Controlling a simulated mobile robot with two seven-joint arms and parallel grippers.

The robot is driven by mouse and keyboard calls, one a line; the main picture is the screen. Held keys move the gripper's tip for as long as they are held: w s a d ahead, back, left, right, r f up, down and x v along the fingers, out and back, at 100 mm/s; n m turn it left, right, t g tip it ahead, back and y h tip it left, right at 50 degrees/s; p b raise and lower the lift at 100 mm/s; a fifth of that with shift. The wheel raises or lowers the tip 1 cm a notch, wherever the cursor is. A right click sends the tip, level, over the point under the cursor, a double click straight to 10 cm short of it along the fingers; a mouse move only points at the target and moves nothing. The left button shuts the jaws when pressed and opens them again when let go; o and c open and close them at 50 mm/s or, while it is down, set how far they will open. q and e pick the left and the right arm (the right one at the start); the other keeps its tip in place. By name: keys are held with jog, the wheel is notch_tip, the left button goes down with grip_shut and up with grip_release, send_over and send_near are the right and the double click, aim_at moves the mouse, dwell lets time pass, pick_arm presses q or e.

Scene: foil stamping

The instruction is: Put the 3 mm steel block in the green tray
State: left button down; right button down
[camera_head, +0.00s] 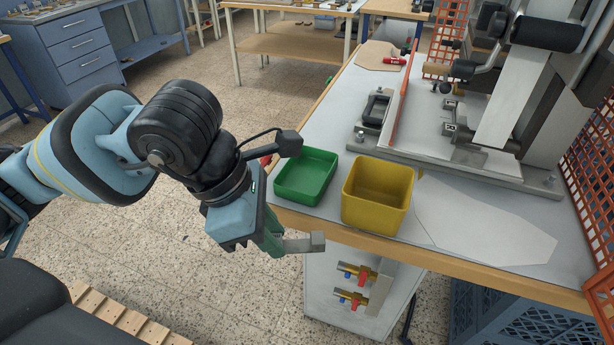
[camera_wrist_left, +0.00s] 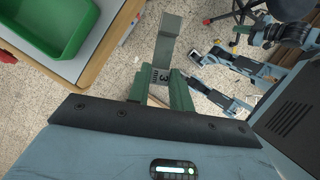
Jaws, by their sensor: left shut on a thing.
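My left gripper (camera_head: 282,244) is shut on a grey steel block (camera_head: 312,241) and holds it in the air in front of the bench's near left corner, over the floor. In the left wrist view the block (camera_wrist_left: 166,50) sticks out past the green fingers (camera_wrist_left: 162,94), and a "3" with small lettering shows on its face. The green tray (camera_head: 305,177) stands on the bench, beyond the gripper and a little above it in the picture. Its bare inside shows no contents. The green tray (camera_wrist_left: 52,25) is also at the upper left of the left wrist view.
A yellow bin (camera_head: 377,196) stands just right of the green tray. The bench's wooden edge (camera_head: 440,262) lies close by the held block. A stamping press (camera_head: 515,90) stands behind the trays. A pale sheet (camera_head: 480,225) lies flat on the right. Valves (camera_head: 352,272) jut out below the bench.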

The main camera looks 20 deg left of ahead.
aim_at(303, 185)
pick_arm(q)
jog(key=n, duration=0.2)
jog(key=r+n+t, duration=0.1)
jog(key=shift+s+d+n+y, duration=0.3)
jog(key=shift+s+d+y, duration=0.05)
jog(key=shift+d+y, duration=0.05)
jog(key=shift+s+d+r+n+t+y, duration=0.1)
jog(key=shift+d+r+n+t+y, duration=0.1)
jog(key=shift+n, duration=0.35)
jog(key=shift+s+d+r+n+t+y, duration=0.1)
jog(key=shift+n+t, duration=0.1)
jog(key=shift+n, duration=0.35)
jog(key=n, duration=0.1)
jog(key=r+n+y, duration=0.1)
jog(key=n, duration=0.1)
jog(key=shift+s+d+t, duration=0.2)
jog(key=shift+t, duration=0.2)
jog(key=n, duration=0.1)
jog(key=n+y, duration=0.1)
jog(key=r+n, duration=0.1)
jog(key=n, duration=0.1)
jog(key=shift+s+d+y, duration=0.15)
jog(key=shift+s+y, duration=0.1)
jog(key=shift+y, duration=0.05)
pick_arm(e)
jog(key=shift+f, duration=0.25)
